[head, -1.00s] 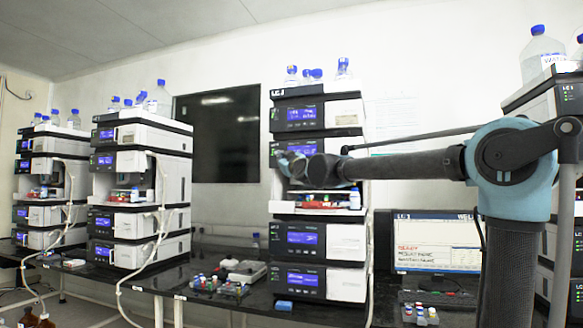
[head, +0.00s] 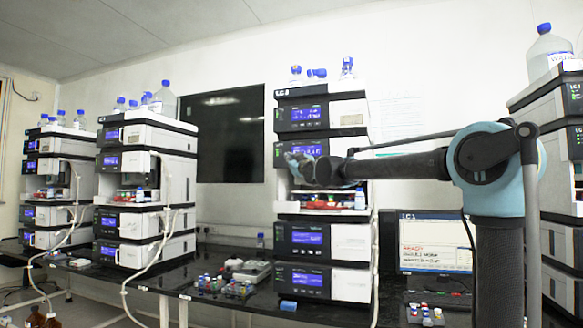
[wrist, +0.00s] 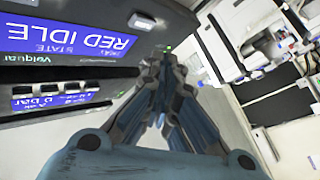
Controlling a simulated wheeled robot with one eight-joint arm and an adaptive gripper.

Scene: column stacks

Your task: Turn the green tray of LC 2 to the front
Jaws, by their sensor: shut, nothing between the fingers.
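My gripper (head: 297,163) is in front of the middle stack (head: 322,245), near its open bay. In the wrist view its blue-grey fingers (wrist: 165,58) are together with nothing between them. An upside-down blue display (wrist: 75,38) reading "RED IDLE" is beside them. The bay holds small coloured items (head: 322,203), partly red, and a blue-capped bottle (head: 359,199); my arm hides part of its upper side. Another stack (head: 146,190) on the left has an open bay with small coloured items (head: 130,195). I cannot make out a green tray, and the stack labels are too small to read surely.
A further stack (head: 50,185) stands at far left and one (head: 560,190) at right, beside my arm. A monitor (head: 435,243), loose vials (head: 222,286) and a blue block (head: 288,305) are on the black bench. White tubes hang in front of the left stacks.

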